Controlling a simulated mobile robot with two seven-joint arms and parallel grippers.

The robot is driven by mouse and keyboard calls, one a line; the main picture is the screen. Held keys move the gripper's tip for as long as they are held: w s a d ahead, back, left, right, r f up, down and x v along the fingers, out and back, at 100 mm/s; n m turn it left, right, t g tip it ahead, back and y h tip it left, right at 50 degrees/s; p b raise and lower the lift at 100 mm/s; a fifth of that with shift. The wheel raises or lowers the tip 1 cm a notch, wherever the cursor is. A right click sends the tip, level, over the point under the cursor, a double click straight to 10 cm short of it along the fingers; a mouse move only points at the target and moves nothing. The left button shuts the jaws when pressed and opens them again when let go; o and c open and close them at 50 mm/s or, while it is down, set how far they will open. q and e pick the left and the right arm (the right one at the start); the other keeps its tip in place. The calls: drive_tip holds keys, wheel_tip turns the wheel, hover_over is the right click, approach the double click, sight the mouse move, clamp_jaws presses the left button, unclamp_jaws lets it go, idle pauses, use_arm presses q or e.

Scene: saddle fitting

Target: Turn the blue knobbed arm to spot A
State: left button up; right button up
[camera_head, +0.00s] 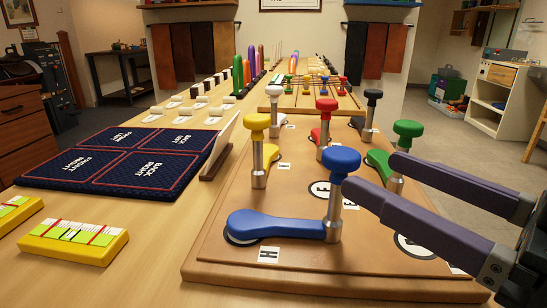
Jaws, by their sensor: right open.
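The blue knobbed arm (275,224) lies flat on the brown board (215,258), near its front edge. Its rounded left end covers a dark-rimmed disc by a card marked H (268,255). A metal post at its right end carries the blue knob (345,159). My right gripper (371,174) reaches in from the right, its two purple fingers apart with nothing between them. The nearer fingertip is just right of the blue post; contact cannot be told. The fingers hide part of the board and a round lettered mark (413,247). I cannot make out spot A. My left gripper is not in view.
Other knobbed arms stand close by: yellow (257,123), red (326,104), black (373,95) and green (408,130), the green one beside the farther finger. A navy mat (60,178) lies left.

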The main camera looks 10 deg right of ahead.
sight(328, 150)
drive_tip(key=x, duration=0.9)
drive_tip(key=shift+b, duration=0.35)
clamp_jaws()
idle(0.9)
